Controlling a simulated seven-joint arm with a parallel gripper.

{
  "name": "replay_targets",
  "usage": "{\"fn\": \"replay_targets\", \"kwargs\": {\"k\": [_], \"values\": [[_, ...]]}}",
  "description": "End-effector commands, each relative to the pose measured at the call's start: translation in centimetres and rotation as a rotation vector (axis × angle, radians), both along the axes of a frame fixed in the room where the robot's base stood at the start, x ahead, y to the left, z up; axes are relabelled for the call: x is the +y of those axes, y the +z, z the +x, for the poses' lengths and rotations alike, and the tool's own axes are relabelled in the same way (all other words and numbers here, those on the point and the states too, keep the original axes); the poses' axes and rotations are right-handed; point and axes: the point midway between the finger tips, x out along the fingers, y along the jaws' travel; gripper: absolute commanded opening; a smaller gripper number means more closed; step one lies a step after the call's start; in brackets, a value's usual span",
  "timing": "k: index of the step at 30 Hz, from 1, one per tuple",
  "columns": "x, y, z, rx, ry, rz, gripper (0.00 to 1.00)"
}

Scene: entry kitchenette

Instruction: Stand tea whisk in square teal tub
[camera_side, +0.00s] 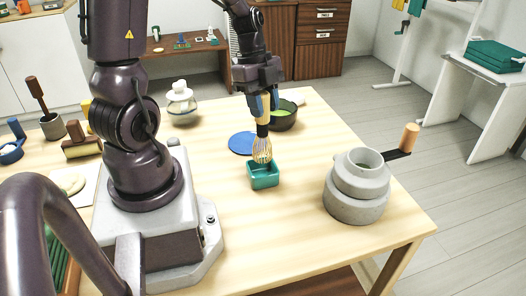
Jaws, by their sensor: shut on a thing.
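The tea whisk (262,150) has pale tines, a dark band and a pale handle, and hangs upright with its tines down. My gripper (263,101) is shut on its handle. The square teal tub (264,180) stands on the table below. The tines overlap the tub's back rim in this view; I cannot tell whether their tips are inside the tub or just above it.
A blue disc (242,144) lies behind the tub. A dark bowl with green contents (284,117) stands behind the whisk. A grey stone mill (356,190) with a handle stands to the right. Bare table (290,245) lies in front of the tub.

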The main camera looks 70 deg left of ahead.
Motion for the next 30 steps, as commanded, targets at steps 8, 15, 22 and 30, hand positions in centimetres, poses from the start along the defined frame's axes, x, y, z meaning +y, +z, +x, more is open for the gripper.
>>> {"fn": "replay_targets", "kwargs": {"k": [8,15,22,30], "values": [[0.0,-3.5,-0.1,0.003,0.004,-0.002,0.1],[0.0,-5.8,0.0,0.0,0.004,0.0,0.1],[0.0,-5.7,0.0,-0.001,0.005,0.002,0.1],[0.0,-6.0,0.0,0.0,0.004,0.001,0.59]]}}
